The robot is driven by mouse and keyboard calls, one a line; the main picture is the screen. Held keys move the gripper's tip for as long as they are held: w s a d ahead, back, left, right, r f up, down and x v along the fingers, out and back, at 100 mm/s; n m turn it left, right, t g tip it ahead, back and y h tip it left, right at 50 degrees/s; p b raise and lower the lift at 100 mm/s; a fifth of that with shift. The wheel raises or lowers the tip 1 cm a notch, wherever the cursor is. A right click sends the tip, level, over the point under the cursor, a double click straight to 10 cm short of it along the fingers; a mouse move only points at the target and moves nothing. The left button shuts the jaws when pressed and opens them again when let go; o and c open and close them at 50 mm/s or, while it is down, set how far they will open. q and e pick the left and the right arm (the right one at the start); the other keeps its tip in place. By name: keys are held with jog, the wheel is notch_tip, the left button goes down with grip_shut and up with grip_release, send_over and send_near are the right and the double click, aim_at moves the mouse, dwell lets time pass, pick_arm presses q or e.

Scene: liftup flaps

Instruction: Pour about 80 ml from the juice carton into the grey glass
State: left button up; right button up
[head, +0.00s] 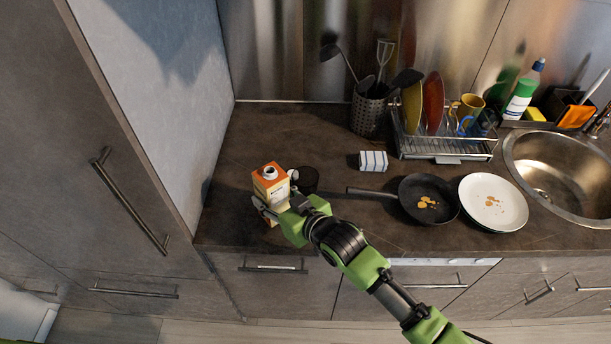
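The juice carton (270,184), orange and white with a round spout on top, is upright at the left part of the counter. My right gripper (275,203) comes from the lower right and has its fingers around the carton, apparently shut on it. Whether the carton's base touches the counter is hard to tell. A dark round vessel (306,180), which looks like the grey glass, stands just right of the carton, partly hidden by my gripper. What is in it cannot be seen. My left gripper is not in view.
A striped cloth or sponge (373,161) lies on the counter (328,140). A dark pan (417,209) and a white plate (493,201) with food bits lie to the right. Behind are a utensil holder (368,115) and a dish rack (445,147); a sink (560,170) is far right.

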jog(key=shift+r, duration=0.15)
